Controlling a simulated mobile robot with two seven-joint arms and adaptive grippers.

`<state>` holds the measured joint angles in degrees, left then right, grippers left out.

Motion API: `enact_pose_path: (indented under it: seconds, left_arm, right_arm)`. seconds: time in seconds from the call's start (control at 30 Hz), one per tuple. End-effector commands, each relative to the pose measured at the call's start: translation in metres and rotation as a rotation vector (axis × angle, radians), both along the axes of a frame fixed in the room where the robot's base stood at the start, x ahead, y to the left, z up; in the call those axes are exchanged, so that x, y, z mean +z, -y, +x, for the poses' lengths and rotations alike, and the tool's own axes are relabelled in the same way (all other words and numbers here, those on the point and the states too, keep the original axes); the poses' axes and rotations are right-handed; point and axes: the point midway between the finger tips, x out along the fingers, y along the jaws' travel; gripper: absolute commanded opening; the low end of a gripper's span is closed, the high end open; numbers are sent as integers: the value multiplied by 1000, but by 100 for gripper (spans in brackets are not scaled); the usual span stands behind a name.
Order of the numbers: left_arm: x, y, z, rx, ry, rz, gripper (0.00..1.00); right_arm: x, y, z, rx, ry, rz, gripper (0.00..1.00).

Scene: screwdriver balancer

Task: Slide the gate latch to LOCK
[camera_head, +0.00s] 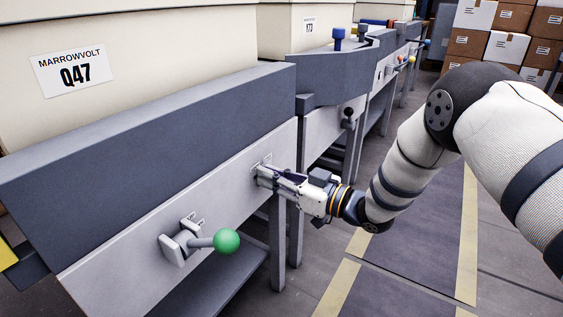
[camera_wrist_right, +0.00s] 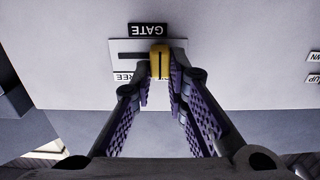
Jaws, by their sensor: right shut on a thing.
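The gate latch (camera_wrist_right: 159,62) is a small yellow knob in a dark slot on a pale plate, under a GATE label that appears upside down in the right wrist view. It sits toward the right of the slot in that view, with bare slot to its left. My right gripper (camera_wrist_right: 160,85) is shut on the latch, its fingertips on either side of the knob. In the head view my right gripper (camera_head: 262,172) reaches the grey front panel (camera_head: 128,255), and its fingers hide the knob. The slot's end labels are partly hidden. My left gripper is not in view.
A lever with a green ball (camera_head: 226,241) sticks out of the panel left of my gripper. A cream machine housing marked Q47 (camera_head: 74,74) stands above. More machines run toward the back, with stacked boxes (camera_head: 507,47) at the far right. The floor beside the machine is open.

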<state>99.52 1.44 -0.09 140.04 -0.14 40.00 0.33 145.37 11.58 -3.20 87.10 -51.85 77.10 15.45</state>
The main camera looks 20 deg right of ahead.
Motion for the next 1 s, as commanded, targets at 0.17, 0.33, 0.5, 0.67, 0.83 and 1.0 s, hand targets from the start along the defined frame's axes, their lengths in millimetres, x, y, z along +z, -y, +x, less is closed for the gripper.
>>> enact_pose_path:
  seconds: [0.17, 0.33, 0.5, 0.67, 0.83, 1.0]
  left_arm:
    - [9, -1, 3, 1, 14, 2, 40]
    - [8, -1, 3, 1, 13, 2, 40]
    - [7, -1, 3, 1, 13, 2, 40]
    - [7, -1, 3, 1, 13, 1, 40]
    - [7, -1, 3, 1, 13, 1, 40]
    - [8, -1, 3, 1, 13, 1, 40]
  right_arm:
    - [1, -12, -10, 1, 0, -3, 0]
    - [-1, -13, -11, 3, -1, -2, 0]
    - [-2, -13, -11, 4, -2, -2, 35]
    - [-1, -12, -10, 2, -2, -3, 35]
    - [-1, -9, -13, -1, -2, -3, 35]
    - [-1, 15, -42, -4, -5, -3, 35]
